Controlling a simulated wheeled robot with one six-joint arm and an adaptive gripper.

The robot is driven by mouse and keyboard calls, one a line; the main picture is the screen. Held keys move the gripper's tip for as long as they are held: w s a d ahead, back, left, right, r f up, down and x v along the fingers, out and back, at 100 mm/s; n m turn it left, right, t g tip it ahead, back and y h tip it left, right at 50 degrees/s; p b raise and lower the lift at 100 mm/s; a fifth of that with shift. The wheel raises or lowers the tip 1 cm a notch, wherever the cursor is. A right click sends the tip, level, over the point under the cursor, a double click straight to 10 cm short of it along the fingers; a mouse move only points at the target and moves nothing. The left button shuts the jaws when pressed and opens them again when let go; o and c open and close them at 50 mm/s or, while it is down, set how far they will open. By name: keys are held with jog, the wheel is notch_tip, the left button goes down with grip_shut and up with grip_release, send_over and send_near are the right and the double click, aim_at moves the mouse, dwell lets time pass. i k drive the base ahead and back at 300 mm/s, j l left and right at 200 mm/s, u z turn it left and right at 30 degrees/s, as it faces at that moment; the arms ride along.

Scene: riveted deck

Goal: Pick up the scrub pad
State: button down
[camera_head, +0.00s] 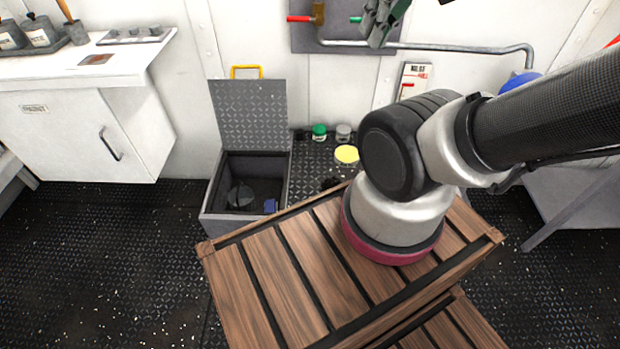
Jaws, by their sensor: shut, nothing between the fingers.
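I cannot pick out a scrub pad for certain in this view. A small blue item (270,206) lies in the open grey floor locker (231,216), at its right, but it is too small to name. A rounded grey thing (240,196) lies beside it. A small dark brown thing (331,183) shows just behind the wooden slatted surface, partly hidden and unclear. My arm crosses the right side of the view, over the slats. My gripper cannot be seen, and the arm hides part of the slats and the floor behind.
The slatted wooden surface (284,277) fills the front middle. The locker's lid (249,114) stands raised. A yellow-topped can (346,154), a green-capped jar (319,131) and a grey jar (343,133) stand behind. A white counter (75,69) is at left. Dark floor at left is clear.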

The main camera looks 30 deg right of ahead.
aim_at(270, 205)
jog(key=k, duration=0.65)
jog(key=i, duration=0.65)
jog(key=i+j, duration=0.15)
jog(key=j, duration=0.2)
jog(key=i+j, duration=0.15)
jog(key=j, duration=0.15)
jog(key=i+j+z, duration=0.1)
jog(key=j, duration=0.25)
jog(key=i+j, duration=0.3)
jog(key=j, duration=0.35)
